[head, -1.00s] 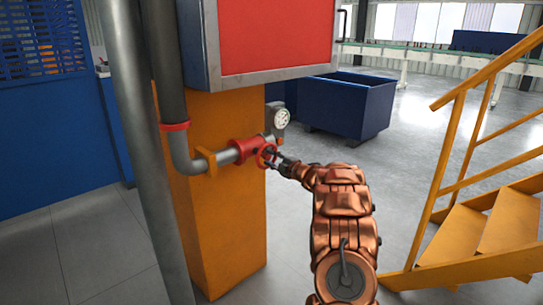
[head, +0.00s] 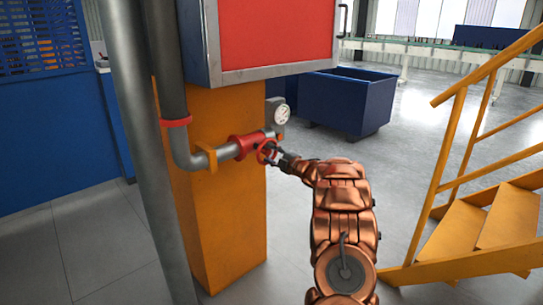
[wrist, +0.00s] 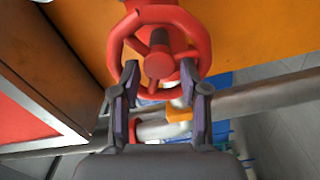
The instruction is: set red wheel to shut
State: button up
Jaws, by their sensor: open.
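The red wheel (head: 266,152) sits at the end of a pipe on the orange pillar, and my arm reaches it from the right. In the wrist view, the red wheel (wrist: 160,14) is a ring with spokes and a round hub. In the head view, my gripper (head: 272,154) is small and partly overlaps the wheel.
A round gauge (head: 282,114) stands just above the wheel. A red-faced cabinet (head: 275,35) overhangs the pillar (head: 225,235). Grey pipes (head: 135,100) run on the left. Yellow stairs (head: 480,235) stand at the right; a blue bin (head: 345,102) is behind.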

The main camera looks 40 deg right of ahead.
jog(key=s, duration=1.2)
jog(key=shift+a, duration=0.15)
dwell(0.3)
